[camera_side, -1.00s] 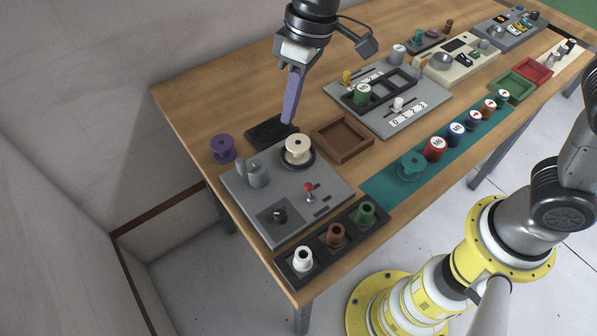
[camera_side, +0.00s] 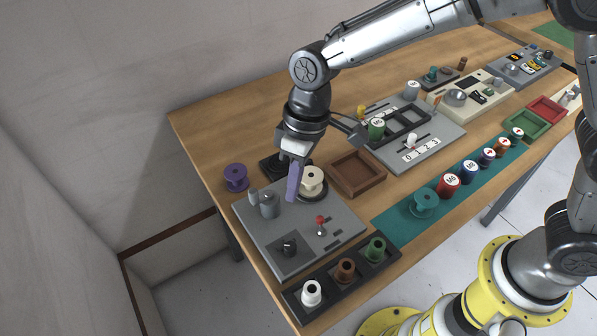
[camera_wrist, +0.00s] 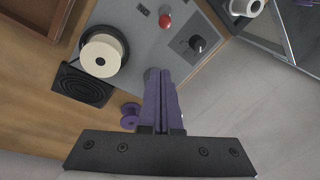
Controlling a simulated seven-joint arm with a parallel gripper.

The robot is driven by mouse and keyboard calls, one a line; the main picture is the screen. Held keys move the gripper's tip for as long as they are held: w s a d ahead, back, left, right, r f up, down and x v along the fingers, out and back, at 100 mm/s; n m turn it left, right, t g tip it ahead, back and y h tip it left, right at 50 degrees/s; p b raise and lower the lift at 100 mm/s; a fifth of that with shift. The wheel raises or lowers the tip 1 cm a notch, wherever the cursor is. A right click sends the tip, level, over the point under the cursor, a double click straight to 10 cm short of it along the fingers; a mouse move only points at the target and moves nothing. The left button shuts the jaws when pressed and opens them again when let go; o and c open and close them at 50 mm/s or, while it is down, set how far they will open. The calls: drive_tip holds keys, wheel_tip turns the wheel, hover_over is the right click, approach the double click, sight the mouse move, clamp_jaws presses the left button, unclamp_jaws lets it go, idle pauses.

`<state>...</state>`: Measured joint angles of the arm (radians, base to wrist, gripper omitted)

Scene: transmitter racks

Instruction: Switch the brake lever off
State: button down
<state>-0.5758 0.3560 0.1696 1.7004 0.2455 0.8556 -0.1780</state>
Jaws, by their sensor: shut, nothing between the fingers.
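A red-knobbed lever (camera_side: 320,220) stands on the grey panel (camera_side: 330,205), right of its middle; its red knob also shows in the wrist view (camera_wrist: 165,21). I cannot tell from markings which control is the brake lever. A grey cylinder (camera_side: 268,207) with a small upright piece beside it stands on the panel's left part. A cream spool (camera_side: 314,176) sits at the panel's back, and a black knob (camera_side: 289,247) at its front. My gripper (camera_side: 292,198), with purple fingers, is shut and empty over the panel, between the cylinder and spool. In the wrist view its fingertips (camera_wrist: 158,72) partly cover the cylinder.
A purple spool (camera_side: 236,178) stands left of the panel. A brown tray (camera_side: 357,173) lies to its right. A black rack (camera_side: 335,276) with white, brown and green spools borders the front. A teal mat (camera_side: 400,222) holds several spools.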

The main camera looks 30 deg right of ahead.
sight(288, 221)
drive_tip(key=f, duration=0.2)
drive_tip(key=a+f, duration=0.1)
drive_tip(key=f, duration=0.2)
drive_tip(key=shift+s+f, duration=0.15)
drive_tip(key=shift+s+d+r, duration=0.3)
drive_tip(key=shift+s+d, duration=0.2)
drive_tip(key=shift+s, duration=0.1)
drive_tip(key=shift+s+d+r, duration=0.3)
drive_tip(key=shift+s+d, duration=0.2)
drive_tip(key=shift+s, duration=0.1)
drive_tip(key=shift+s+d+r, duration=0.1)
drive_tip(key=shift+s+d, duration=0.1)
drive_tip(key=shift+s, duration=0.1)
drive_tip(key=shift+s+r+t, duration=0.15)
drive_tip(key=shift+s+t, duration=0.2)
drive_tip(key=shift+t, duration=0.45)
drive_tip(key=shift+s+r, duration=0.1)
drive_tip(key=shift+s, duration=0.15)
drive_tip(key=shift+s+r, duration=0.1)
drive_tip(key=shift+s, duration=0.5)
drive_tip(key=shift+r, duration=0.2)
